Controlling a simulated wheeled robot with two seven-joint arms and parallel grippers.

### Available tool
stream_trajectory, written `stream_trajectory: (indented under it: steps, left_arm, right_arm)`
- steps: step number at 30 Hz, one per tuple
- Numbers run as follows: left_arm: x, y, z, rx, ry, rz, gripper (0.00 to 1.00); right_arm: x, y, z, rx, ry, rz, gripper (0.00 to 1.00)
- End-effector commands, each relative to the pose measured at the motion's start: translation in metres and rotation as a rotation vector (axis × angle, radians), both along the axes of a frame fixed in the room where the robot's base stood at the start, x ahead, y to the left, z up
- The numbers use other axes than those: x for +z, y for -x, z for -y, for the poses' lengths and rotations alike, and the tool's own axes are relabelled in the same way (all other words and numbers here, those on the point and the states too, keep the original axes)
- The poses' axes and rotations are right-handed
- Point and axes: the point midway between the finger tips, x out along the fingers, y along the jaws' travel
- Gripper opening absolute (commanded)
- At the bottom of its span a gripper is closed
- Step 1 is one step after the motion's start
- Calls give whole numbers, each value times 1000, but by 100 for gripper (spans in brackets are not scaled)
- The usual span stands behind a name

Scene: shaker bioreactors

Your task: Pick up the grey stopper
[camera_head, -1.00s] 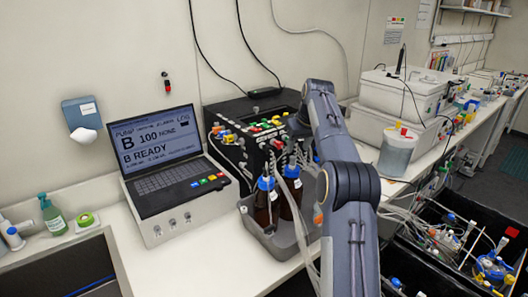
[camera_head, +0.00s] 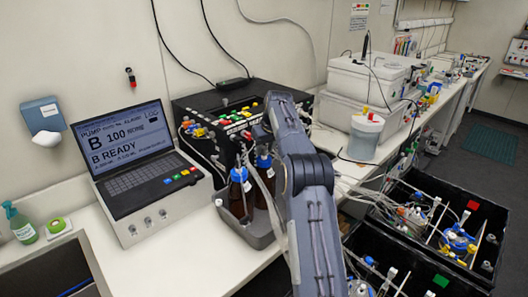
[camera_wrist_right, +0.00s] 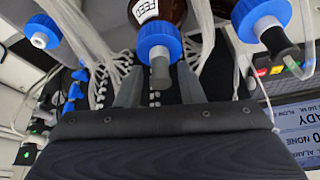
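In the right wrist view a grey stopper (camera_wrist_right: 160,72) sits on the blue cap (camera_wrist_right: 159,40) of a brown bottle labelled FEED (camera_wrist_right: 146,10). My right gripper (camera_wrist_right: 160,88) is open, its two grey fingers apart on either side of this stopper's line; I cannot tell whether they touch it. Another dark grey stopper (camera_wrist_right: 279,42) is on a blue cap at the upper right. In the head view my right arm reaches to the blue-capped brown bottles (camera_head: 239,195) and hides most of the gripper. My left gripper is not in view.
The bottles stand in a grey tray (camera_head: 245,233) before the black pump unit (camera_head: 193,108). Pale tubes (camera_wrist_right: 205,35) hang close to the fingers. Black crates (camera_head: 404,269) with bottles stand at the right.

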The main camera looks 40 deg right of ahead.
Motion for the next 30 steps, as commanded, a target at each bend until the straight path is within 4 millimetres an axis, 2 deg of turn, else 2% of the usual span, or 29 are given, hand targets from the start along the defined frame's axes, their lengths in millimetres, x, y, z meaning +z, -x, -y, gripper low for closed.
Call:
stream_trajectory:
  steps: [1, 6, 8, 20, 29, 30]
  left_arm:
    - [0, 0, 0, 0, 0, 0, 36]
    - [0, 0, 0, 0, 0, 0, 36]
    - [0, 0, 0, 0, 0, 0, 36]
    - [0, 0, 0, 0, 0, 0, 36]
    - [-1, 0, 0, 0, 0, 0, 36]
    - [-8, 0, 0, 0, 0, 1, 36]
  right_arm:
    - [0, 0, 0, 0, 0, 0, 28]
    - [0, 0, 0, 0, 0, 0, 6]
    - [0, 0, 0, 0, 0, 0, 0]
    - [6, -1, 0, 0, 1, 2, 0]
    - [32, 0, 0, -1, 0, 2, 0]
    - [37, 5, -5, 0, 1, 4, 0]
